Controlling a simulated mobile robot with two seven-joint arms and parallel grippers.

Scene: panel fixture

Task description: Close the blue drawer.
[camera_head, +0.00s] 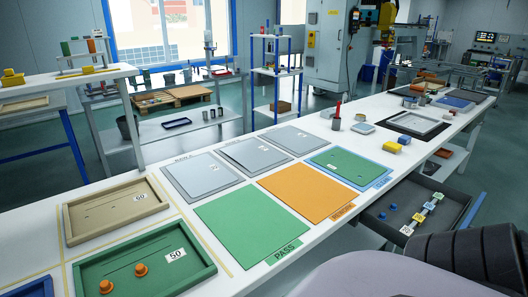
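An open drawer (382,207) sticks out from under the front edge of the white bench at the right. Its tray is dark grey inside, and a blue strip (474,210) runs along its outer right end. Blue knob-like pieces (391,208) and a row of small tagged pieces (421,216) lie inside. Its near right corner is partly hidden behind a dark ribbed shape at the lower right, which looks like part of my arm. Neither of my grippers is in view.
The white bench (222,184) carries a green PASS mat (248,224), an orange mat (306,192), grey panels and two trays at the left, one tan (115,207) and one green (148,262). A yellow block (392,147) sits behind the drawer. Floor shows right of the drawer.

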